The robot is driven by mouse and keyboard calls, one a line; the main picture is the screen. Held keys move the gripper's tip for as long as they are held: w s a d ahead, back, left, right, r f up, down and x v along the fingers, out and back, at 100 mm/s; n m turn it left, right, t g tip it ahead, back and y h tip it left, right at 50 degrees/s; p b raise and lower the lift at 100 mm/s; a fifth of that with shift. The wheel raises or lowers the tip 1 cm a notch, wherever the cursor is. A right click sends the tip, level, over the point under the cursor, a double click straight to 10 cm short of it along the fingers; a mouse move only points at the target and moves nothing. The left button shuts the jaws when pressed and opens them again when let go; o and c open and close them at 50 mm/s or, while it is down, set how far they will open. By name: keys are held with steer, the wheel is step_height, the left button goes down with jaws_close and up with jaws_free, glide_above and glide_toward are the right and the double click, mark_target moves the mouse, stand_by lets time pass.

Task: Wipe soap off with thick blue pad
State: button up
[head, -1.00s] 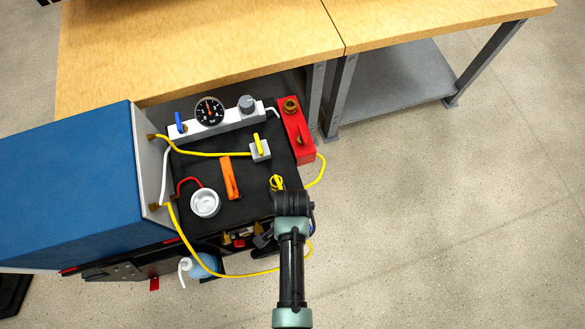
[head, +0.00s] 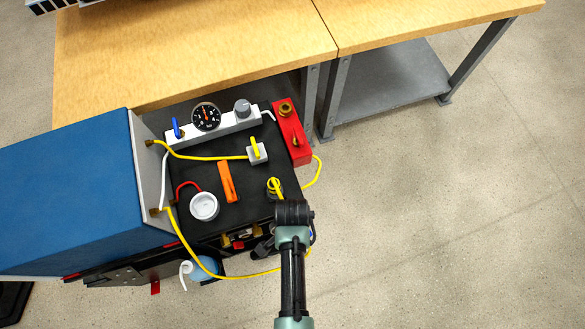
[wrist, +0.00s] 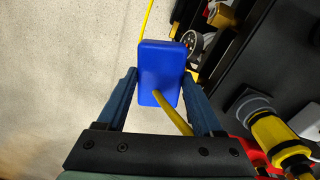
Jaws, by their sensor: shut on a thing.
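The thick blue pad (wrist: 158,62) is a rounded block in the wrist view, between the two fingers of my gripper (wrist: 160,78), which is shut on it. I cannot make out any soap in these frames.
The cart top holds a white cup (head: 204,206), an orange tool (head: 227,182), a gauge (head: 206,116) and a red block (head: 291,133). A yellow hose loops past the front edge near a blue spray bottle (head: 208,267). A blue cabinet (head: 70,195) stands left; wooden benches (head: 200,50) stand behind. Floor at right is clear.

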steer(key=shift+s+d+r+p, duration=0.2)
steer(key=shift+s+r+p, duration=0.25)
steer(key=shift+s+p, duration=0.15)
steer(key=r+p, duration=0.1)
steer(key=s+r+p, duration=0.1)
steer(key=p, duration=0.1)
steer(key=r+p, duration=0.2)
steer(key=shift+s+d, duration=0.3)
steer(key=shift+s, duration=0.1)
